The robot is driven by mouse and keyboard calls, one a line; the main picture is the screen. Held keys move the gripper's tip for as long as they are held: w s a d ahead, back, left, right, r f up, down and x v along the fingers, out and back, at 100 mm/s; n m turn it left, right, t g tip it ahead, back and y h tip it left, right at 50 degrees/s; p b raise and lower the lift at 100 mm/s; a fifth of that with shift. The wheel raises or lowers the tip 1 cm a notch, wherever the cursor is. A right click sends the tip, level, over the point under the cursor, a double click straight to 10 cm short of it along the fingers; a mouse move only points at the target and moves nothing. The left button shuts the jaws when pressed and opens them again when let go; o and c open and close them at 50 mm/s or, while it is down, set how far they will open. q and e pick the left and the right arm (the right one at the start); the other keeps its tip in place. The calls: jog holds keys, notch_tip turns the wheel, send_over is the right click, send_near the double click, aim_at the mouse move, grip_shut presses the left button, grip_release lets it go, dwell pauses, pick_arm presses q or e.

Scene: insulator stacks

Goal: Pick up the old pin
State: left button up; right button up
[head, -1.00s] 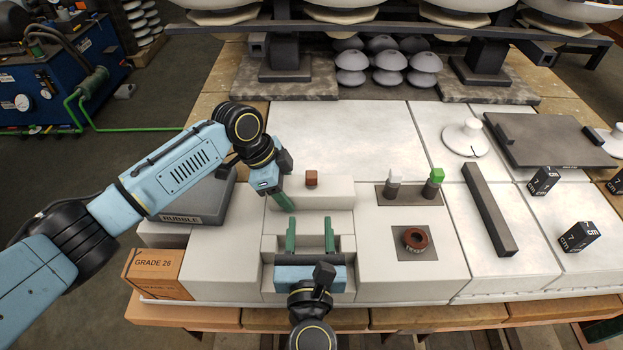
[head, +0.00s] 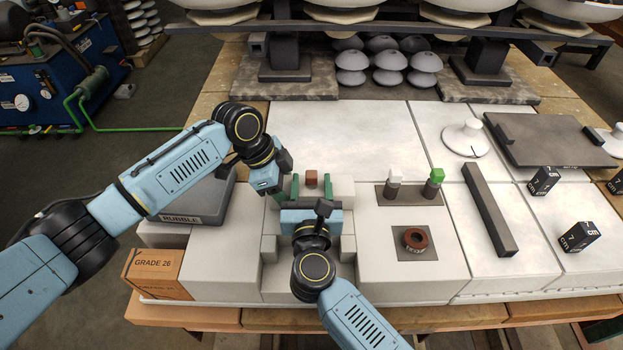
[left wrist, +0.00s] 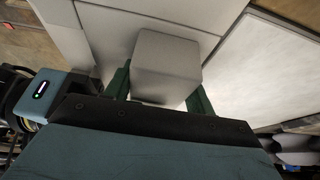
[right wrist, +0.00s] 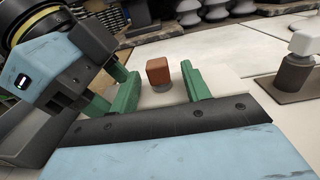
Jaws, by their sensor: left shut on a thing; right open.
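The old pin appears to be the small pin with a rust-brown head (head: 311,178), upright on a pale grey block at the middle of the bench. In the right wrist view the brown head (right wrist: 158,71) and its short grey shank stand between my right fingers. My right gripper (head: 311,187) is open, its green fingers on either side of the pin with gaps. My left gripper (head: 277,198) is low at the block's left side; in the left wrist view it is shut on a pale grey block (left wrist: 167,66). Its fingertips are partly hidden there.
A white-topped pin (head: 394,175) and a green-topped pin (head: 434,178) stand on a dark plate to the right. A dark bar (head: 489,222) lies further right.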

grip_shut()
pick_arm(q)
jog(key=o, duration=1.2)
jog(key=shift+c, duration=0.2)
pick_arm(e)
notch_tip(320, 180, up, 10)
pick_arm(q)
jog(key=v, duration=1.2)
